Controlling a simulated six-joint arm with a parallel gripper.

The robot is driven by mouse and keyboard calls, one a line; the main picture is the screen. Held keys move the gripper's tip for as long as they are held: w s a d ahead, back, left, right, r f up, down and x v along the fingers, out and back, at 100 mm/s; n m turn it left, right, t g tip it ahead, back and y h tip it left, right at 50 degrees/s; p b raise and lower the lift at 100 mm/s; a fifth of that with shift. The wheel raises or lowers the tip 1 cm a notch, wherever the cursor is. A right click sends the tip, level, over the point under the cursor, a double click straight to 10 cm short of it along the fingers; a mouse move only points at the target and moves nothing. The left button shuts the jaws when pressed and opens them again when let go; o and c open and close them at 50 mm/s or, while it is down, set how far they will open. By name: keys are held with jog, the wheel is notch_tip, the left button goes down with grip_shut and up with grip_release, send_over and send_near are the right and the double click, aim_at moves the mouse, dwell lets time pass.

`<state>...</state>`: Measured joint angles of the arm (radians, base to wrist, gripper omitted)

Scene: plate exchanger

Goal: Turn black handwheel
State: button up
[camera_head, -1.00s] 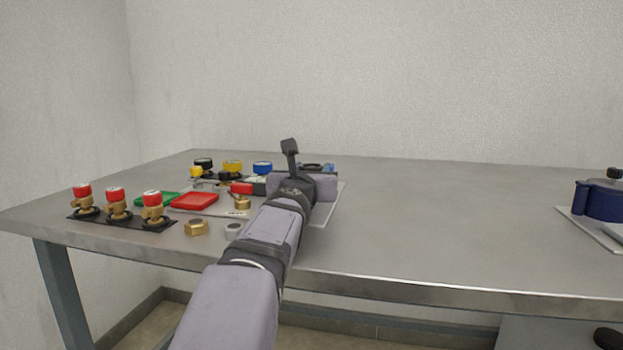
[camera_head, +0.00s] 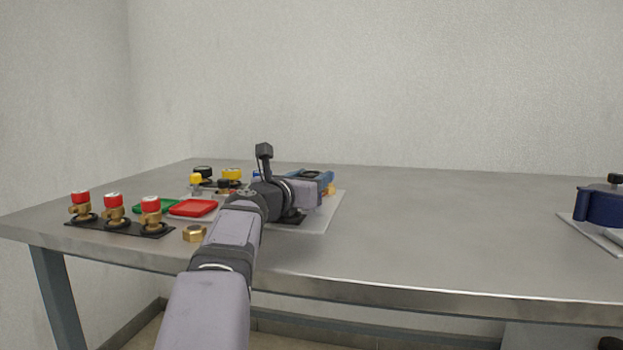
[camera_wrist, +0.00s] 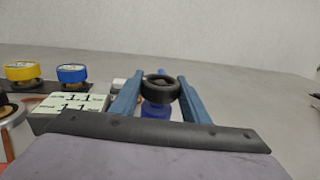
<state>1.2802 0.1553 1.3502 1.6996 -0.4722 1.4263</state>
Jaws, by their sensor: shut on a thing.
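A black handwheel (camera_wrist: 160,88) shows in the wrist view as a thick dark ring above a blue body. It stands between the two blue fingers of my gripper (camera_wrist: 157,94), which are shut on it. In the head view the handwheel (camera_head: 311,173) is a small dark ring at the far end of my gripper (camera_head: 318,180), over the light grey plate (camera_head: 318,222). The wheel's underside and the exact finger contact are hidden.
Left in the head view are red-capped brass valves (camera_head: 113,206), green (camera_head: 154,205) and red (camera_head: 193,208) trays, and a brass nut (camera_head: 194,233). Yellow (camera_wrist: 23,73) and blue (camera_wrist: 73,75) knobs and white labelled blocks (camera_wrist: 80,103) are left in the wrist view. The table's middle is clear.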

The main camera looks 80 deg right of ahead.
jog(key=o, duration=1.1)
jog(key=shift+c, duration=0.2)
jog(key=shift+w+a, duration=0.2)
jog(key=shift+a, duration=1)
jog(key=shift+w+a, duration=0.25)
jog(key=shift+a, duration=1)
jog(key=shift+w+a, duration=0.2)
jog(key=shift+a, duration=1)
